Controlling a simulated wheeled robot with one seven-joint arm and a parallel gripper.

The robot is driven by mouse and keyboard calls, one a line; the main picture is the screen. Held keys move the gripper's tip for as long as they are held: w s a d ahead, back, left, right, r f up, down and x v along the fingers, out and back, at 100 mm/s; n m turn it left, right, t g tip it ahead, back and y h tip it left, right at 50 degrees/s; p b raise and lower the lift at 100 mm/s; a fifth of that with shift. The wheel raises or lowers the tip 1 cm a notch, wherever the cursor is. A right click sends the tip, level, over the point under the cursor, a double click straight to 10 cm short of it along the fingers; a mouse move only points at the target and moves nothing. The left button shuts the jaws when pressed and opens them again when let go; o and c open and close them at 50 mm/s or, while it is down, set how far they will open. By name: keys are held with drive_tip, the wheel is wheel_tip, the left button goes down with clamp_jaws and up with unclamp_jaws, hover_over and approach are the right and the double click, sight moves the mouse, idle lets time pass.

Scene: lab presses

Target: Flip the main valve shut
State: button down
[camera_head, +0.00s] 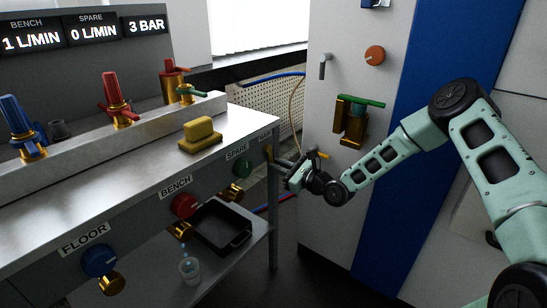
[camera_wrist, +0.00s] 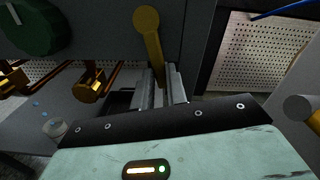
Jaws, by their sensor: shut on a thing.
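The main valve is a yellow lever at the bench's right front corner, beside a mostly hidden label. In the wrist view the lever (camera_wrist: 152,45) runs from a round pivot at the top down and slightly right, in between my fingers. In the head view only a little of the lever (camera_head: 268,152) shows, left of my gripper (camera_head: 284,164). My gripper (camera_wrist: 160,88) is shut on the lever's lower end. The displays (camera_head: 85,33) read BENCH 1 L/MIN, SPARE 0 L/MIN and 3 BAR.
Green SPARE (camera_head: 242,167), red BENCH (camera_head: 184,206) and blue FLOOR (camera_head: 100,260) knobs line the bench front. Drops fall above a clear cup (camera_head: 190,270) beside a black tray (camera_head: 222,228). A yellow sponge (camera_head: 200,134) lies on top. A cabinet (camera_head: 335,200) stands right.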

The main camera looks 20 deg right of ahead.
drive_tip(key=shift+s+a+f+m+p, duration=0.1)
drive_tip(key=shift+s+a+m+p, duration=0.2)
drive_tip(key=shift+m, duration=0.45)
drive_tip(key=shift+s+a+m+p, duration=0.15)
drive_tip(key=shift+a+m, duration=0.15)
drive_tip(key=shift+m, duration=0.45)
drive_tip(key=c, duration=1.4)
unclamp_jaws()
drive_tip(key=p+v, duration=0.1)
drive_tip(key=v, duration=0.6)
drive_tip(key=shift+s, duration=0.25)
drive_tip(key=shift+d, duration=0.1)
